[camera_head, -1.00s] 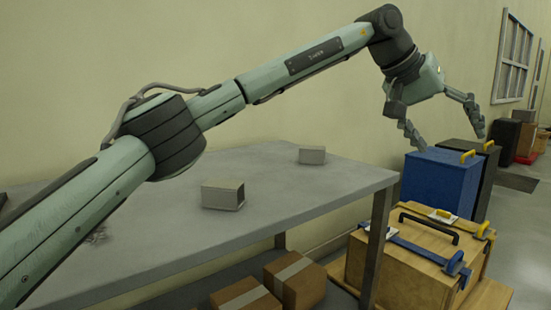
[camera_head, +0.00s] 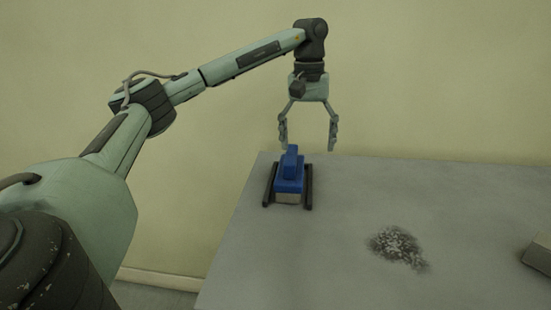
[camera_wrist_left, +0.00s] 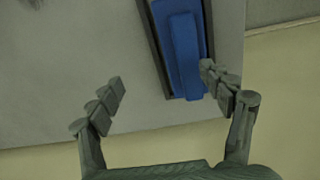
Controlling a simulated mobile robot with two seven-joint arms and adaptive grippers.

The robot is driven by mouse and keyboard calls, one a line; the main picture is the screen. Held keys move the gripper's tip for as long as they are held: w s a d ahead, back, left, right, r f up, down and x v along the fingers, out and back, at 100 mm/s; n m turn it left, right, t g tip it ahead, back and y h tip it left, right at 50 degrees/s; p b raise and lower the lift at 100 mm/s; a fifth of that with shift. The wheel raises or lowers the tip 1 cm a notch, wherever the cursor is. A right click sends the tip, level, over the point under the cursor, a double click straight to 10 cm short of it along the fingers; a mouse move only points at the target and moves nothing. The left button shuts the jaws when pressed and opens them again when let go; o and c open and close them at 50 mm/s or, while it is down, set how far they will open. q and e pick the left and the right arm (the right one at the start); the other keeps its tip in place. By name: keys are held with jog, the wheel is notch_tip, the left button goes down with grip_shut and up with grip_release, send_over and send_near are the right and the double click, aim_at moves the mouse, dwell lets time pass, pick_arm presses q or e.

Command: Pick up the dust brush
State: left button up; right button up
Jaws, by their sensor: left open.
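The dust brush (camera_head: 289,182) has a blue body and handle with a pale strip at its lower front edge. It sits between two dark rails on the table's far left corner. My left gripper (camera_head: 307,146) is open and empty above and slightly behind the brush, fingers pointing down. In the left wrist view the blue brush (camera_wrist_left: 182,45) lies at the upper middle. The right finger of my gripper (camera_wrist_left: 165,95) overlaps the brush's edge in that view, while the left finger is well clear of it. I cannot tell whether that finger touches it. My right gripper is not in view.
The grey table (camera_head: 330,260) has a dark patch of debris (camera_head: 397,247) right of the brush. A grey box-like object (camera_head: 540,255) is cut off at the right edge. The wall stands close behind the table. Most of the tabletop is clear.

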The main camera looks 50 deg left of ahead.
aim_at(294, 153)
pick_arm(q)
jog(key=shift+s+a+f, duration=0.15)
jog(key=shift+s+a, duration=0.3)
jog(key=shift+a, duration=0.2)
jog(key=shift+s+a+f, duration=0.1)
jog(key=shift+s+a, duration=0.35)
jog(key=shift+a, duration=0.15)
jog(key=f, duration=0.6)
jog(key=shift+s+a+f, duration=0.15)
jog(key=shift+s+a, duration=0.1)
jog(key=shift+s, duration=0.05)
jog(key=shift+f, duration=0.5)
jog(key=c, duration=1.4)
